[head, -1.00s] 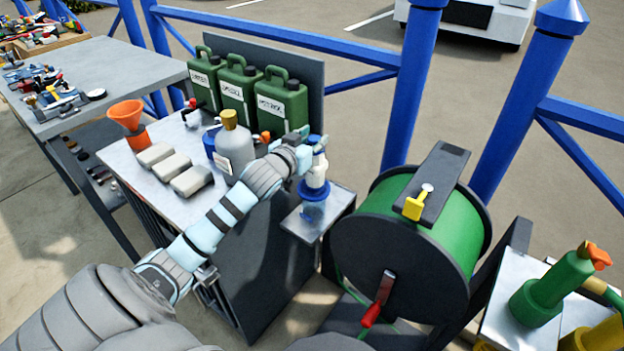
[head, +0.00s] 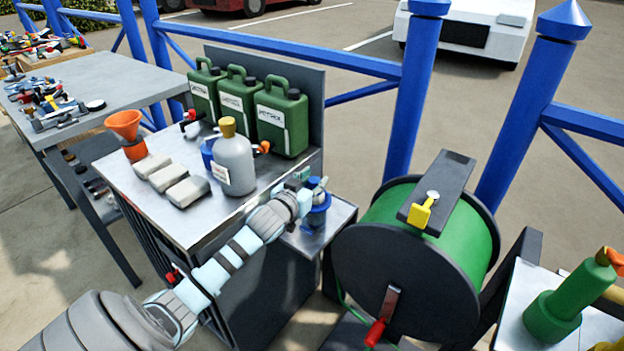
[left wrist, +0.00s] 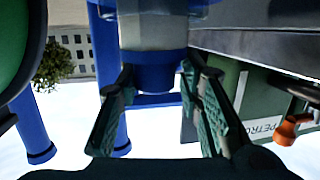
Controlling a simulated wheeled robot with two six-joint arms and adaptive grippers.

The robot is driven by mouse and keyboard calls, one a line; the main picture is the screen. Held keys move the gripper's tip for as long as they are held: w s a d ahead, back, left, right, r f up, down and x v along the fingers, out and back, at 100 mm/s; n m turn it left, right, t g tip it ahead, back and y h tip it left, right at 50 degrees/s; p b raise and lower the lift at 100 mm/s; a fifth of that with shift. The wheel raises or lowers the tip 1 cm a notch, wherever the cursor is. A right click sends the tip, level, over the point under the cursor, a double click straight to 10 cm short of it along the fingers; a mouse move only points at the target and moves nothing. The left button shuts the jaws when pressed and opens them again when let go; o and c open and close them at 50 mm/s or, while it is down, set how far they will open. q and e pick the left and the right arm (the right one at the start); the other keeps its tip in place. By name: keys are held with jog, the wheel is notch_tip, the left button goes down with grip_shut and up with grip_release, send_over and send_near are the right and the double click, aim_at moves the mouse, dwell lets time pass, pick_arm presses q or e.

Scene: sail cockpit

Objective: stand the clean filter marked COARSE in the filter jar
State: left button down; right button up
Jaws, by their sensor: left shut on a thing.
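My left gripper (head: 303,193) is shut on the filter (head: 317,184) by its blue end cap. In the left wrist view the cap (left wrist: 155,72) sits between the two fingers of my left gripper (left wrist: 157,85), with a pale grey body on its other side. The filter jar (head: 314,222) has a blue rim and stands on a small metal shelf. The filter is upright at the jar's mouth, its pale body largely out of sight in the head view. I cannot tell whether it touches the jar's bottom. No marking on it can be read. My right gripper is not in view.
A grey bottle (head: 235,165), pale blocks (head: 168,178), an orange funnel (head: 124,125) and green cans (head: 283,120) stand on the bench left of the jar. A green hose reel (head: 430,235) stands close on the right. The shelf (head: 341,212) is small.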

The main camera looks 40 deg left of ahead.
pick_arm(q)
jog(key=shift+f, duration=0.15)
jog(key=c, duration=1.1)
grip_release()
jog(key=shift+r, duration=0.8)
jog(key=p+v, duration=0.4)
jog(key=v, duration=0.8)
jog(key=shift+f, duration=0.2)
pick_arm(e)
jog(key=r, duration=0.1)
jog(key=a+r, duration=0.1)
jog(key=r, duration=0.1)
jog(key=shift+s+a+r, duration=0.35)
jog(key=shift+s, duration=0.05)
pick_arm(q)
jog(key=shift+f, duration=0.1)
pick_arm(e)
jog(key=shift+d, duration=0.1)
